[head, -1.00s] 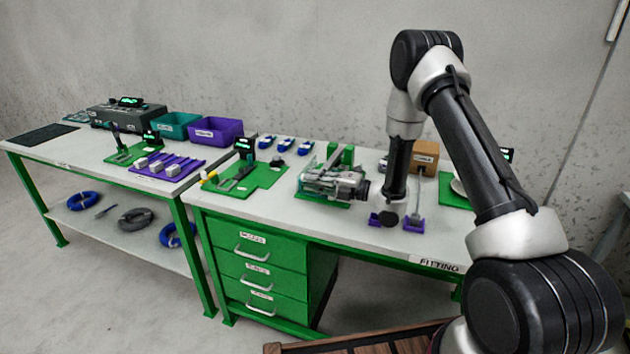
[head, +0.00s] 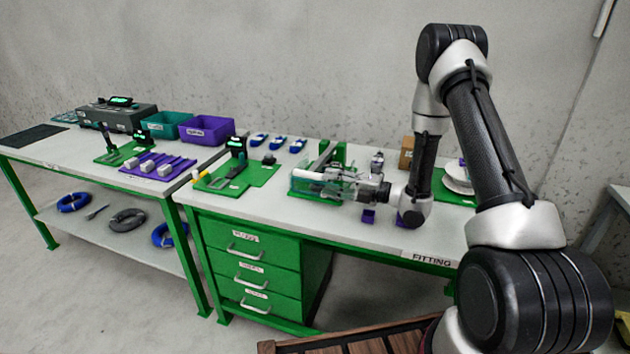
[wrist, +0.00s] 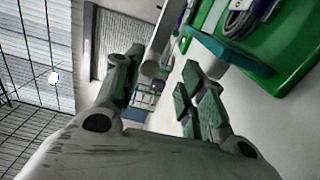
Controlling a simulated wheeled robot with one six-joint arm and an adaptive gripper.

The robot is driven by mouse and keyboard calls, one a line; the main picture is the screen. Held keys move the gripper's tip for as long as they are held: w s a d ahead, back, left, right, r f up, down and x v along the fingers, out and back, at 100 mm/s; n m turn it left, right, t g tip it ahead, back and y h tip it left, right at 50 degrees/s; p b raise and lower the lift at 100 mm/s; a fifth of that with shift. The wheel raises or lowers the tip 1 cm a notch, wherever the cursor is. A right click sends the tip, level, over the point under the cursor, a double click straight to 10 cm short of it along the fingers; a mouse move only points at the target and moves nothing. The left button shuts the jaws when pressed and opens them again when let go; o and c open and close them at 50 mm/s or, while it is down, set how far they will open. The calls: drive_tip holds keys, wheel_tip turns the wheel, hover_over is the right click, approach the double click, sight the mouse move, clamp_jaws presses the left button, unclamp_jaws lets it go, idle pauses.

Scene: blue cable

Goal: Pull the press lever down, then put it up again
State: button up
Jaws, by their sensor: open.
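The green press (head: 325,157) stands on the fitting bench (head: 385,235), partly hidden behind my gripper. My gripper (head: 312,184) lies level in front of it, pointing left from the wrist. In the wrist view my gripper (wrist: 162,72) has its two fingers well apart. A grey bar with a rounded end (wrist: 158,42), which looks like the press lever, reaches in from the top between the fingertips. Neither finger visibly closes on it, and I cannot tell its depth. In the head view the lever cannot be made out clearly from the gripper.
A green board (head: 238,178) and several blue items (head: 278,143) stand left of the press. Purple holders (head: 368,216) stand near the front edge. A brown box (head: 407,152) and a white spool (head: 457,178) are at the right. The bench front is mostly clear.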

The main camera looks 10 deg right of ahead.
drive_tip(key=shift+v, duration=2)
drive_tip(key=shift+c, duration=0.5)
